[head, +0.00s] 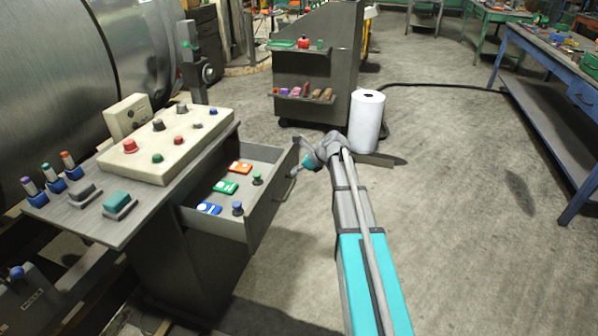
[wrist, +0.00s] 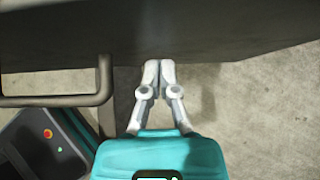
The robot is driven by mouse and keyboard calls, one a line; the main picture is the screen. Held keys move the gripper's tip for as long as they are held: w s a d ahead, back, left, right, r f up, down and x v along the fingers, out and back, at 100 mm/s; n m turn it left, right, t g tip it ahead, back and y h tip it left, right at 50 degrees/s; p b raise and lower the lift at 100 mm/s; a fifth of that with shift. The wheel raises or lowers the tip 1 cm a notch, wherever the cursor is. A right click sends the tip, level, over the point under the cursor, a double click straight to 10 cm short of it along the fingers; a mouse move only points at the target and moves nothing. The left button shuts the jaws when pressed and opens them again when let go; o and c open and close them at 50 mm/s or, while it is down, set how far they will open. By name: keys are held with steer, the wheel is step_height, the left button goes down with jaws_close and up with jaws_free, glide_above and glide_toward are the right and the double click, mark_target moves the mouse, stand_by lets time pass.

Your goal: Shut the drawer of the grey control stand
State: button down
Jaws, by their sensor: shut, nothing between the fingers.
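The grey control stand (head: 160,265) is at the left in the head view. Its drawer (head: 250,232) is pulled out to the right, with coloured cards and small knobs inside. My gripper (head: 294,174) is beside the drawer's outer front face, near its handle (head: 284,190). In the wrist view my gripper (wrist: 159,64) is shut with nothing between its fingers. The fingertips are at the lower edge of the dark drawer front (wrist: 210,30); whether they touch it I cannot tell. The handle (wrist: 60,101) is to the left of the fingers there.
A sloped button panel (head: 170,142) and several small items sit on the stand's top. A white roll (head: 367,122) and a dark shelf cart (head: 315,70) stand beyond the arm. A blue workbench (head: 548,75) is at the far right. The floor between is mostly clear.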

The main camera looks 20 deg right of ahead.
steer(key=shift+d, duration=0.1)
steer(key=w+a, duration=0.4)
steer(key=a, duration=0.2)
steer(key=w+a, duration=0.5)
steer(key=a, duration=0.1)
steer(key=w+a, duration=0.5)
steer(key=a, duration=0.2)
steer(key=shift+w+a, duration=0.15)
steer(key=shift+a, duration=0.3)
steer(key=shift+d, duration=0.1)
steer(key=shift+s+d, duration=0.4)
steer(key=shift+d, duration=0.05)
steer(key=s+d, duration=0.2)
steer(key=shift+d+r+p, duration=0.3)
steer(key=shift+d, duration=0.1)
steer(key=p+v, duration=0.6)
steer(key=v, duration=0.3)
